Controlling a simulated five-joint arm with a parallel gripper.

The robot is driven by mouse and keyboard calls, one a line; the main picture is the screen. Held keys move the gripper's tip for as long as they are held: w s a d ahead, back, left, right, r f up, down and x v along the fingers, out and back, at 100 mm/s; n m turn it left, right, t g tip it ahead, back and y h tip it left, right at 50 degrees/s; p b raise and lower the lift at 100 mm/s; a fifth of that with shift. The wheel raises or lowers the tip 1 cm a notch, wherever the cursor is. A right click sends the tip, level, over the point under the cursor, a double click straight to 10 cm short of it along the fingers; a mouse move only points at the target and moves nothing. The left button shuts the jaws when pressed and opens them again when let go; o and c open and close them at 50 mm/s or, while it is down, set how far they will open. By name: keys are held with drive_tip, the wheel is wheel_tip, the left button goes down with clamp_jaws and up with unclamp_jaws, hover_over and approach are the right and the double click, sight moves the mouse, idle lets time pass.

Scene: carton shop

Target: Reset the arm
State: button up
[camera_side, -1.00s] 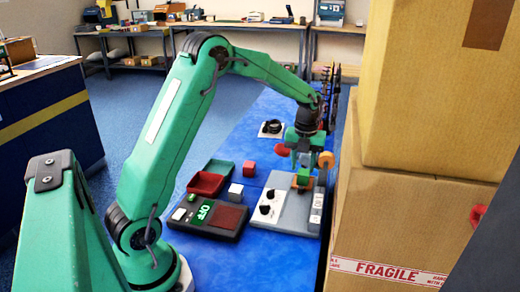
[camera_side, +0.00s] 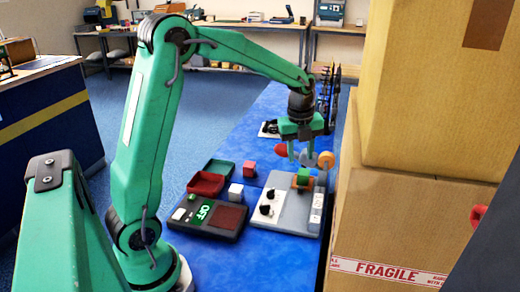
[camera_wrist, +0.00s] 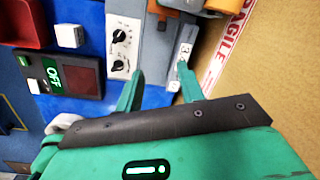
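My gripper (camera_side: 301,158) is open and empty in the camera_side view, its fingers pointing down above the grey and white knob panel (camera_side: 290,222). In the camera_wrist view its two fingers (camera_wrist: 158,88) are apart with nothing between them. A green block (camera_side: 303,175) sits on an orange-brown pad (camera_side: 291,183) at the panel's far end, below my gripper and apart from it. The panel shows two black knobs in the camera_wrist view (camera_wrist: 123,30).
A dark box with a lit OFF sign (camera_side: 209,214), a white cube (camera_side: 236,193), a red-pink cube (camera_side: 250,169) and a red tray (camera_side: 206,184) lie to the left. Tall cartons (camera_side: 390,225) stand close on the right. Bare blue mat (camera_side: 262,262) lies in front.

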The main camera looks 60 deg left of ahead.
drive_tip(key=s+d+r+n+t, duration=0.1)
drive_tip(key=s+d+r+n, duration=0.1)
drive_tip(key=s+n, duration=0.5)
drive_tip(key=s+d+r+n+t, duration=0.2)
drive_tip(key=s+d+r+n, duration=0.1)
drive_tip(key=s+n, duration=0.4)
drive_tip(key=s+d+r+n+t, duration=0.1)
drive_tip(key=s+d+r+n, duration=0.1)
drive_tip(key=s+n, duration=0.6)
drive_tip(key=shift+s+d+r+t, duration=0.2)
drive_tip(key=shift+d+r+t, duration=0.15)
drive_tip(key=shift+d, duration=0.4)
